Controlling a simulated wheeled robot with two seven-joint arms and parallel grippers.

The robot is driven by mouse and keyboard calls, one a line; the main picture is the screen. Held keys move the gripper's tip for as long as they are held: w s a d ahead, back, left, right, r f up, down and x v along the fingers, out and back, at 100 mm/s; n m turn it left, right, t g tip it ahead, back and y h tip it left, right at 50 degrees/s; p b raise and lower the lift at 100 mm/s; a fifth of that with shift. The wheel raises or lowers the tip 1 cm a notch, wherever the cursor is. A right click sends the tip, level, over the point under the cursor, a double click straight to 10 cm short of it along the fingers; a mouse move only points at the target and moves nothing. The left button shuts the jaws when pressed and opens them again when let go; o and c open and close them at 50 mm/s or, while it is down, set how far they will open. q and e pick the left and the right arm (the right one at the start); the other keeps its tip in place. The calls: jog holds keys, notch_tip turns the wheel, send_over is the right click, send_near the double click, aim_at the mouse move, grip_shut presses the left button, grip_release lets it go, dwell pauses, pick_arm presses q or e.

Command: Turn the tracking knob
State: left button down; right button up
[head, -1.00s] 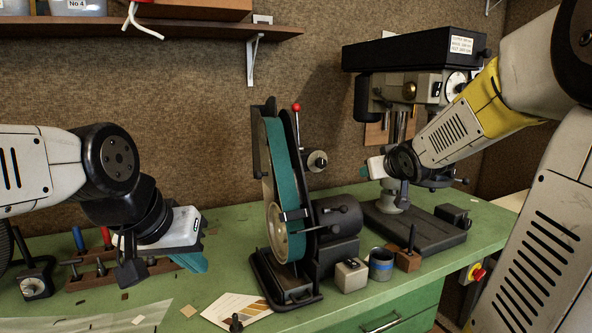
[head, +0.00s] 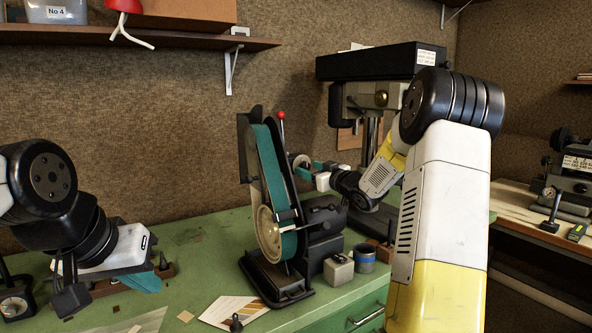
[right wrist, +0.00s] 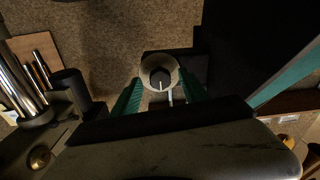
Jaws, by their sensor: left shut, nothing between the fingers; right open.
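The belt grinder (head: 285,215) stands on the green bench with a teal belt on a tall upright frame. Its tracking knob (head: 299,161) is a round, light-rimmed knob at the upper right of the frame. In the right wrist view the knob (right wrist: 160,78) shows a dark centre with a pale mark. My right gripper (head: 306,170) is open, its teal fingers at the knob. In the right wrist view its fingers (right wrist: 161,92) lie on either side of the knob; whether they touch it I cannot tell. My left gripper (head: 152,282) is shut and empty, low over the bench's left side.
A drill press (head: 375,62) stands behind my right arm. A small grey block (head: 338,270) and a blue-banded tin (head: 365,258) sit right of the grinder. A card (head: 232,311) lies in front. A shelf (head: 140,37) runs above. A second bench (head: 515,210) is at right.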

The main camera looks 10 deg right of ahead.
jog(key=shift+w+a, duration=0.25)
jog(key=shift+w, duration=0.3)
jog(key=shift+c, duration=0.2)
grip_shut()
jog(key=shift+n, duration=3.1)
